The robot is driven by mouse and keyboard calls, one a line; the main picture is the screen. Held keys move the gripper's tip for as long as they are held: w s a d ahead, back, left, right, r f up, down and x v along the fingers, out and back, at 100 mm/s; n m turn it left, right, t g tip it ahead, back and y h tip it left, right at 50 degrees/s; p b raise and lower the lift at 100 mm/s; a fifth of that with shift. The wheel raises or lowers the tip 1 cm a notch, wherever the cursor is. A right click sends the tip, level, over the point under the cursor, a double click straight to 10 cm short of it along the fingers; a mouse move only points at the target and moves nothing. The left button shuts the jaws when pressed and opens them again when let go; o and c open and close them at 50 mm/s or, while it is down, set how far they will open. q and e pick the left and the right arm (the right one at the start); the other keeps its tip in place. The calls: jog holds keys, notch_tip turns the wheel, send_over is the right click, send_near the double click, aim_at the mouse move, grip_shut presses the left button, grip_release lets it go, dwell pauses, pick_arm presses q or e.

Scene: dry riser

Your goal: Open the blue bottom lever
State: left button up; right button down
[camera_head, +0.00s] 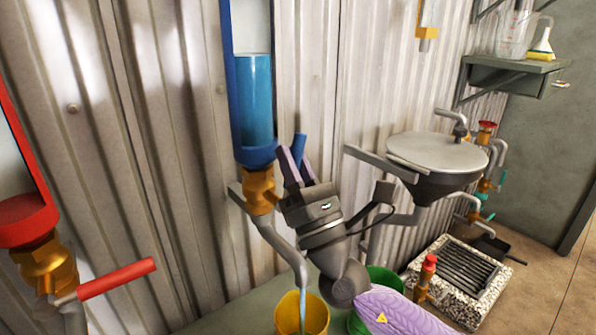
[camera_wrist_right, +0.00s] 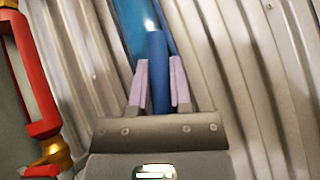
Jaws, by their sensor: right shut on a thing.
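The blue bottom lever (camera_head: 300,144) sticks up at the right side of the brass valve (camera_head: 259,190) under the blue-framed water tube (camera_head: 253,95). My right gripper (camera_head: 292,162) is shut on the lever, with a pale purple finger on each side. In the right wrist view the lever (camera_wrist_right: 157,72) stands between the two fingers (camera_wrist_right: 158,85). Its lower part is hidden by the gripper. A thin blue stream (camera_head: 302,308) shows below the grey spout (camera_head: 287,250), above a yellow bucket (camera_head: 313,318). My left gripper is not in view.
A red tube (camera_head: 28,220) with a red lever (camera_head: 118,278) stands at the left. A green bucket (camera_head: 384,283) is partly behind my right arm. A round covered basin (camera_head: 437,151) and a stone-edged drain (camera_head: 472,258) are at the right. Corrugated metal wall (camera_head: 180,120) lies close behind.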

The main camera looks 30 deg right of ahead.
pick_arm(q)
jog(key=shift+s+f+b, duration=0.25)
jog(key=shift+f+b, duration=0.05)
pick_arm(e)
jog(key=shift+a+f+n+y, duration=0.1)
jog(key=shift+a+n+y, duration=0.2)
jog(key=shift+n+y, duration=0.75)
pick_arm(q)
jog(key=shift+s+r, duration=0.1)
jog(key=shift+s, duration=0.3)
pick_arm(e)
jog(key=shift+y, duration=0.35)
jog(key=c, duration=0.8)
grip_release()
jog(key=shift+o, duration=1.3)
jog(key=shift+s, duration=0.1)
pick_arm(q)
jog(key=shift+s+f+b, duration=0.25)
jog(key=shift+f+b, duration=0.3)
jog(key=shift+b, duration=0.1)
pick_arm(e)
jog(key=v, duration=0.9)
jog(key=shift+s+f, duration=0.2)
jog(key=shift+s, duration=0.05)
